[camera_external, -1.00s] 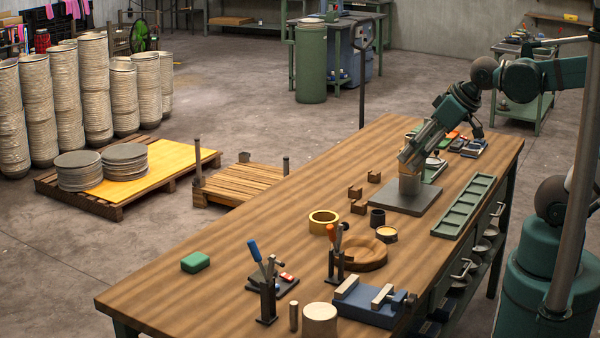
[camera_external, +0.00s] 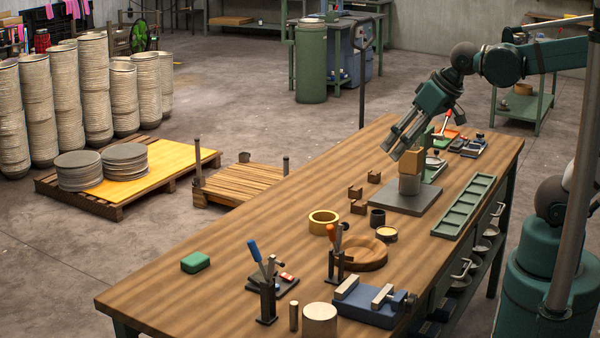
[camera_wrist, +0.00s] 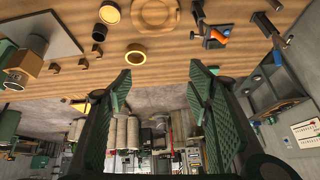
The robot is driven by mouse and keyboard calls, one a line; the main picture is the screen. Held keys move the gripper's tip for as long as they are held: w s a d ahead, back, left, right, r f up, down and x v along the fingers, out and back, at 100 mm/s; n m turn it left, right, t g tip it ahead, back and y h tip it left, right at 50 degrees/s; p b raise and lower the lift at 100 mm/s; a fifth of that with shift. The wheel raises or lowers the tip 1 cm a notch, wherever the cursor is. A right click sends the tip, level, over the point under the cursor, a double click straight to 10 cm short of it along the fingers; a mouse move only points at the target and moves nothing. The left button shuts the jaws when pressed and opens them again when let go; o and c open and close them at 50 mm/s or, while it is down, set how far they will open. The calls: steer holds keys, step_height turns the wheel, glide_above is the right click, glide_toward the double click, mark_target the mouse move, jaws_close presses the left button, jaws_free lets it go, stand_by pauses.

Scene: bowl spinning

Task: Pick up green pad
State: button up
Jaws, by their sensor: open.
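The green pad (camera_external: 196,262) is a small rounded block. It lies flat on the wooden workbench (camera_external: 160,290), near its left front end in the external view. My gripper (camera_external: 389,152) is raised above the far part of the bench, well to the right of and beyond the pad. In the wrist view my gripper (camera_wrist: 160,95) shows its two green ribbed fingers wide apart with nothing between them.
A tan block on a cylinder (camera_external: 411,170) stands on a grey plate below my gripper. A yellow ring (camera_external: 323,222), a wooden ring (camera_external: 365,254), upright tool holders (camera_external: 266,295) and a blue vise (camera_external: 370,302) are on the bench. Bare wood surrounds the pad.

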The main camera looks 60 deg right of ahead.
steer(key=w+a+r+m+g, duration=0.1)
steer(key=w+a+r+m, duration=0.15)
steer(key=w, duration=0.55)
steer(key=m+g, duration=0.6)
steer(key=m, duration=0.9)
glide_above(195, 258)
steer(key=f, duration=2.7)
steer(key=shift+d+f, duration=0.15)
steer(key=shift+d, duration=0.1)
steer(key=shift+a+f, duration=0.15)
steer(key=shift+f, duration=0.15)
steer(key=shift+f, duration=1.3)
